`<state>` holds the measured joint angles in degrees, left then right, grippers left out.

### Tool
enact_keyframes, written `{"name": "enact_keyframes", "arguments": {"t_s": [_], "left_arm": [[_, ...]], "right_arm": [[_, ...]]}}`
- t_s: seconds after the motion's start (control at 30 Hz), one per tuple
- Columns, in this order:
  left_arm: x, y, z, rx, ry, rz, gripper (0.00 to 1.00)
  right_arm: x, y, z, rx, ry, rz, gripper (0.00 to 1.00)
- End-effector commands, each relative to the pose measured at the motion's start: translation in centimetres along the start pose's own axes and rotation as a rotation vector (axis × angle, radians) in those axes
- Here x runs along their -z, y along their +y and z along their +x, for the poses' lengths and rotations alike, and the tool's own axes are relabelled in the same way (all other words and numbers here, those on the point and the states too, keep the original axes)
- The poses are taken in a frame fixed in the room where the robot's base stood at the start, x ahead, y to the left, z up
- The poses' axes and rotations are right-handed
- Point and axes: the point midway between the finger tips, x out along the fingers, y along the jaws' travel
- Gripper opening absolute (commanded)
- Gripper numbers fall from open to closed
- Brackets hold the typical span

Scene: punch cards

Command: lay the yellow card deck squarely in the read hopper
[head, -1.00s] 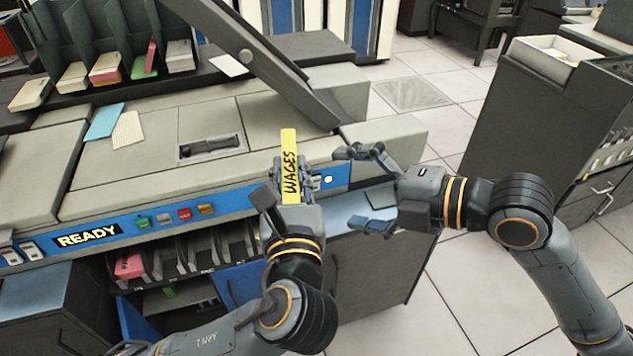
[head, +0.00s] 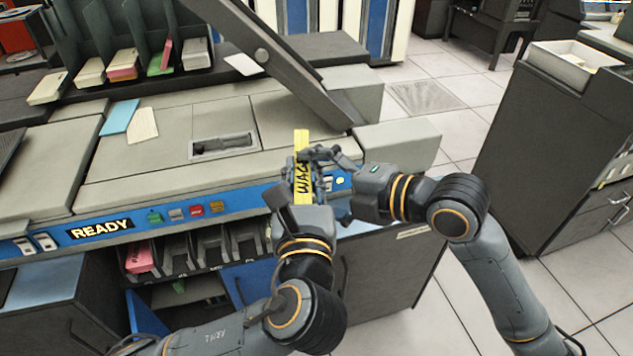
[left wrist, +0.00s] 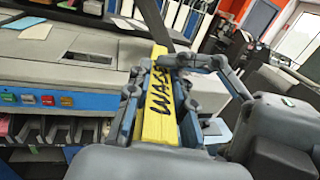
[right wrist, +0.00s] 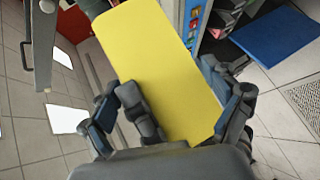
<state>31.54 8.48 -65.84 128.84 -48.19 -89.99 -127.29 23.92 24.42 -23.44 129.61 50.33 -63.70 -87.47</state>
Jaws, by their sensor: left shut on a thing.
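The yellow card deck (head: 302,160), lettered WAGES along its edge, stands upright in my left gripper (head: 305,190) above the machine's front edge. The left wrist view shows the deck (left wrist: 161,98) between my left fingers, which are shut on it. My right gripper (head: 335,178) is at the deck's right side, one finger reaching across its edge. In the right wrist view the deck's broad face (right wrist: 165,65) lies between my spread right fingers. A recessed slot (head: 223,146) in the machine top, with a dark part inside, looks like the read hopper; it is left of the deck.
A blue card (head: 120,117) and a cream card (head: 143,124) lie on the machine top at left. A slanted dark arm or cover (head: 285,65) rises behind the slot.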

Motion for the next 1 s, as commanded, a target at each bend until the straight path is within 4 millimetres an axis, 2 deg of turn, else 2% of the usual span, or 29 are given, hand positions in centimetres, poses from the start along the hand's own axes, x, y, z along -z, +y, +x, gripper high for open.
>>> {"name": "enact_keyframes", "arguments": {"t_s": [0.03,0.2,0.27,0.43,0.47,0.6,0.87,1.0], "left_arm": [[-0.17,-0.02,-0.01,0.001,-0.005,-0.002,0.0],[-0.3,-0.07,-0.03,0.004,-0.008,-0.004,0.0],[-0.4,-0.11,-0.05,0.005,-0.011,-0.006,0.0],[-0.7,-0.15,-0.11,0.007,-0.017,-0.012,0.0],[-0.74,-0.15,-0.12,0.007,-0.018,-0.013,0.0],[-0.76,-0.11,-0.1,0.006,-0.019,-0.012,0.0],[-0.52,0.08,0.02,-0.001,-0.013,-0.007,0.0],[-0.42,0.1,0.03,-0.002,-0.011,-0.005,0.0]], "right_arm": [[0.0,-0.07,0.01,0.003,0.0,0.001,0.67],[0.03,-0.21,0.06,0.006,0.002,0.003,0.33],[0.05,-0.3,0.09,0.009,0.002,0.004,0.22],[0.11,-0.62,0.2,0.017,0.005,0.008,0.19],[0.11,-0.66,0.21,0.018,0.005,0.009,0.7],[0.09,-0.64,0.19,0.018,0.005,0.008,0.99],[0.02,-0.42,0.06,0.012,0.002,0.005,1.0],[-0.07,-0.36,-0.63,0.01,0.0,0.002,1.0]]}}
